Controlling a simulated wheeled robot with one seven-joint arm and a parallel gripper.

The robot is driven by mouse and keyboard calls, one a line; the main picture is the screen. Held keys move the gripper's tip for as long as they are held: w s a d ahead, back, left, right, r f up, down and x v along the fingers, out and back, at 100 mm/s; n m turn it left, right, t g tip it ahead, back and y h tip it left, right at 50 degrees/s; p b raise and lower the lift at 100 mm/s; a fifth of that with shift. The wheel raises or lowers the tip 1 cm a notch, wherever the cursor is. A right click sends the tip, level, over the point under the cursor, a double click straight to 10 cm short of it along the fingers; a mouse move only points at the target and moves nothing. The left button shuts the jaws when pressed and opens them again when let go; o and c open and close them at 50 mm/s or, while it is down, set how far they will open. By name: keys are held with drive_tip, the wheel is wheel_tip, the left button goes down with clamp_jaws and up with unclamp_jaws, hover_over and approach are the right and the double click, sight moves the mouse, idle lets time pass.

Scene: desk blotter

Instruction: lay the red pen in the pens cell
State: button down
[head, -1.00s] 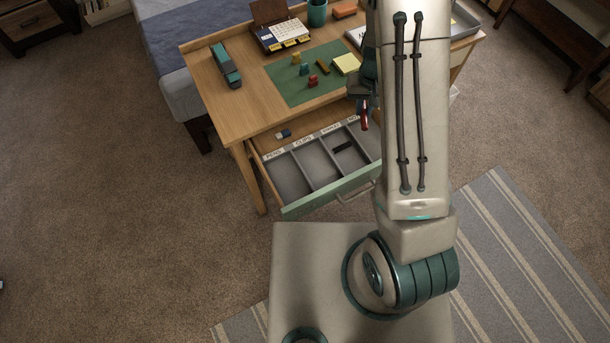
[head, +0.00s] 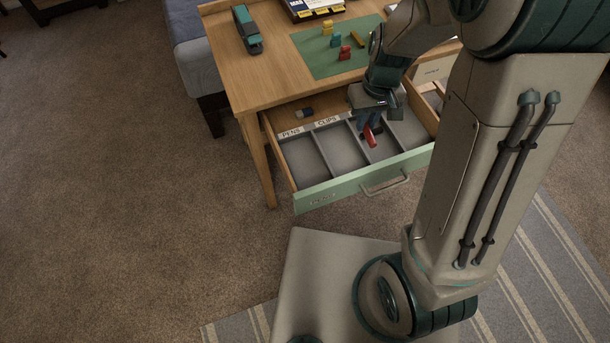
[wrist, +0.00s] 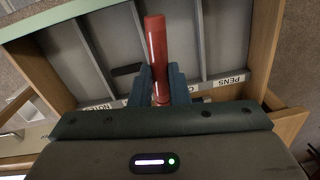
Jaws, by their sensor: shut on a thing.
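My gripper (head: 367,124) is shut on the red pen (head: 370,138) and holds it above the open drawer (head: 345,188), over the third cell from the left. In the wrist view the red pen (wrist: 156,45) sticks out past the fingers (wrist: 163,88), close to a divider. In the wrist view the pens cell (wrist: 226,30) lies on the right, apart from the pen.
The clips cell (head: 340,148) lies between the pens cell and my gripper. A dark bar (wrist: 127,70) lies in a cell. The desk (head: 235,80) overhangs behind, with a green mat (head: 312,66).

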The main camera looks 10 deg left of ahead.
wheel_tip(320, 180, down, 3)
drive_tip(key=s+a+n+b, duration=0.1)
drive_tip(key=s+a+b, duration=0.1)
drive_tip(key=s+b, duration=0.15)
drive_tip(key=b, duration=0.1)
hover_over(305, 168)
drive_tip(key=shift+n, duration=0.3)
wheel_tip(305, 168, down, 7)
drive_tip(key=shift+d+r, duration=0.1)
drive_tip(key=shift+f+b, duration=0.7)
drive_tip(key=shift+f, duration=1.25)
drive_tip(key=shift+f, duration=0.15)
drive_tip(key=c, duration=1.4)
unclamp_jaws()
